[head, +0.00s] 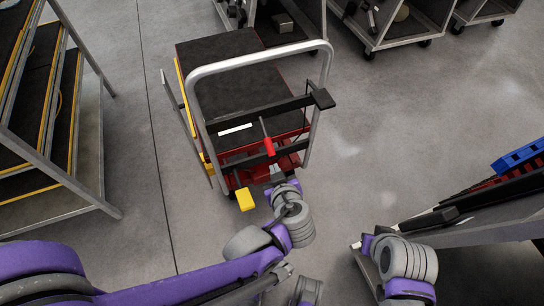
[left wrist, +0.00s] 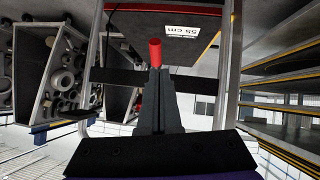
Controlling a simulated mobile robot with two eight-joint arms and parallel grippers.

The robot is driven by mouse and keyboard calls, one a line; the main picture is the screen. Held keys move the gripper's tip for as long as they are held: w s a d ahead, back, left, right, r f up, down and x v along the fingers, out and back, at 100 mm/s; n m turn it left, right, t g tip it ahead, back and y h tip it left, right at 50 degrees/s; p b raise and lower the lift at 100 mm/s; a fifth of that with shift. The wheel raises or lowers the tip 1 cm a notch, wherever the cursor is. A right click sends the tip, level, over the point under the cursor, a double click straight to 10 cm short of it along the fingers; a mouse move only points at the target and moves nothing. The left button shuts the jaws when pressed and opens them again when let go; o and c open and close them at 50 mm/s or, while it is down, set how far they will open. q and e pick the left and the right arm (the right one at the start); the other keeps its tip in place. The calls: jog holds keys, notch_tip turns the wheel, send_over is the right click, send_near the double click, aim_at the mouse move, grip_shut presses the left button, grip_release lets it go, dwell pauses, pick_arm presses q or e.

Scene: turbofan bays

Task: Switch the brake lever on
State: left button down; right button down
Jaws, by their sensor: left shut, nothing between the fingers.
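The brake lever (head: 268,146) has a red grip on a thin dark stem and stands at the handle end of a cart. Its red grip also shows in the left wrist view (left wrist: 155,53), just beyond my fingertips. The cart (head: 243,85) has dark decks, a red lower body and a silver tubular push handle (head: 262,63). My left gripper (head: 276,172) is shut and empty, just below the red grip in the head view. Its dark fingers (left wrist: 158,90) point at the grip. I cannot tell whether they touch it. My right gripper (head: 436,218) is at the right, its fingers unclear.
A yellow pedal-like block (head: 245,199) sits low on the cart's near side. A black crossbar (head: 270,112) spans the handle. A shelf rack (head: 60,120) stands left, open bins (head: 385,25) stand behind, and a blue crate (head: 519,157) is at right. Floor right of the cart is clear.

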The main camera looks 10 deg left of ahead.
pick_arm(q)
jog(key=shift+s+d+r, duration=0.2)
jog(key=shift+s+d, duration=0.15)
jog(key=shift+s, duration=0.3)
jog(key=shift+s+d+r, duration=0.2)
jog(key=shift+s+d, duration=0.1)
jog(key=shift+s, duration=0.3)
jog(key=s+a+r+m+g+h+p, duration=0.4)
jog(key=s+a+r+m+p, duration=0.3)
jog(key=a, duration=0.4)
jog(key=shift+s+r+g+h+p, duration=0.35)
jog(key=shift+s+r+p, duration=0.2)
jog(key=shift+r+p, duration=0.55)
jog(key=shift+f, duration=0.1)
